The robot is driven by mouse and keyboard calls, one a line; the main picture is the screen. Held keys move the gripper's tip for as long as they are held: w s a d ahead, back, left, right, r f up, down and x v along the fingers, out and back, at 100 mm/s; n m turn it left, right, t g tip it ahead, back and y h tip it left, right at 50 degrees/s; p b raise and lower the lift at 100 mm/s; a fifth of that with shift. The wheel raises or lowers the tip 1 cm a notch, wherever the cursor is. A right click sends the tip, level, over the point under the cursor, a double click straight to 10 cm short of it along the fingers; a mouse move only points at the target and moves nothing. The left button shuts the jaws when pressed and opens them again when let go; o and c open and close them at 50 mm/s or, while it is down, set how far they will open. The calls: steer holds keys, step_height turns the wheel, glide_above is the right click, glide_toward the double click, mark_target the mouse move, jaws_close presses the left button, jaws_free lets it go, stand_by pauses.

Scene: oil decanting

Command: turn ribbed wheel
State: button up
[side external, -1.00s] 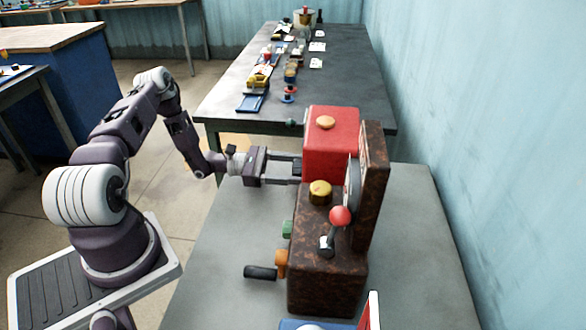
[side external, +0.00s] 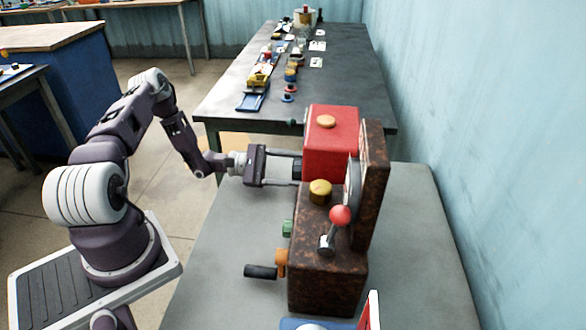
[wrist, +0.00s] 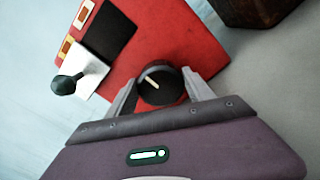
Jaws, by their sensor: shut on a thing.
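The ribbed wheel (wrist: 160,88) is a dark round knob with a pale pointer line, on the face of the red box (wrist: 182,32). My gripper (wrist: 163,82) has one finger on each side of it and is shut on it. In the side view, my gripper (side external: 298,167) reaches level to the left face of the red box (side external: 330,148). The wheel is mostly hidden there by the fingers. The ribs are too small to make out.
A dark green knob (wrist: 64,85) on a stem sticks out from the box near a black panel (wrist: 108,38). A rusty brown machine (side external: 327,275) with a red-balled lever (side external: 340,216) stands close by. The grey tabletop (side external: 225,270) is clear at left.

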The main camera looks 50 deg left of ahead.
steer(key=shift+f, duration=0.1)
steer(key=o, duration=1.4)
steer(key=shift+c, duration=0.2)
steer(key=v, duration=0.7)
steer(key=shift+a, duration=0.1)
